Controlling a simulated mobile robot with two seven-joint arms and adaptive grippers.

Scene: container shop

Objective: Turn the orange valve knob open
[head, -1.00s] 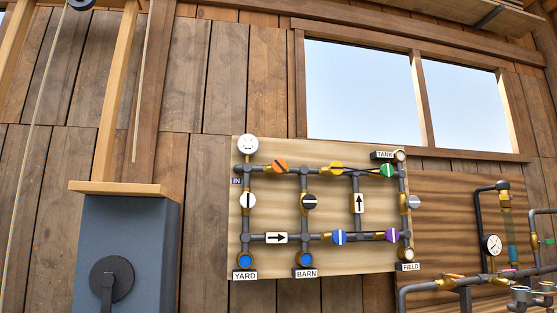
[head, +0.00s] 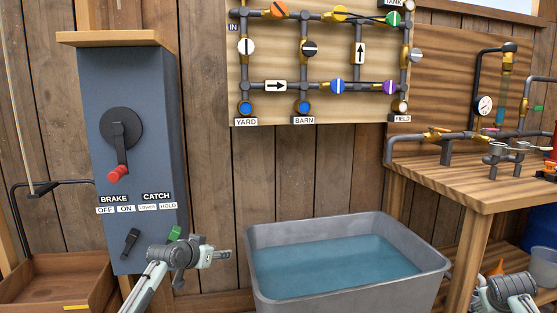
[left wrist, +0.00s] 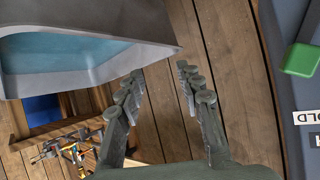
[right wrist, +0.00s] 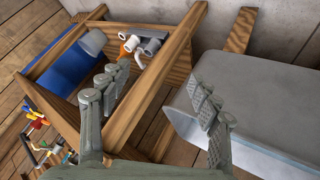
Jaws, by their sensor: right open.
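The orange valve knob (head: 279,9) is on the upper pipe of the pipe board (head: 262,105), near the top edge of the head view. A dark stripe crosses its face. My left gripper (head: 222,256) is low in the head view, between the grey cabinet and the water trough, far below the knob. In the left wrist view its fingers (left wrist: 163,92) are spread apart with nothing between them. My right gripper (right wrist: 160,88) is open and empty in the right wrist view, above the bench and trough. Only part of the right arm shows in the head view's lower right corner.
A grey cabinet (head: 160,110) with a red-handled crank (head: 118,172) stands at the left. A water trough (head: 255,285) stands below the board. A wooden bench (head: 440,183) with pipes is at the right. Yellow, green, blue and purple knobs share the board.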

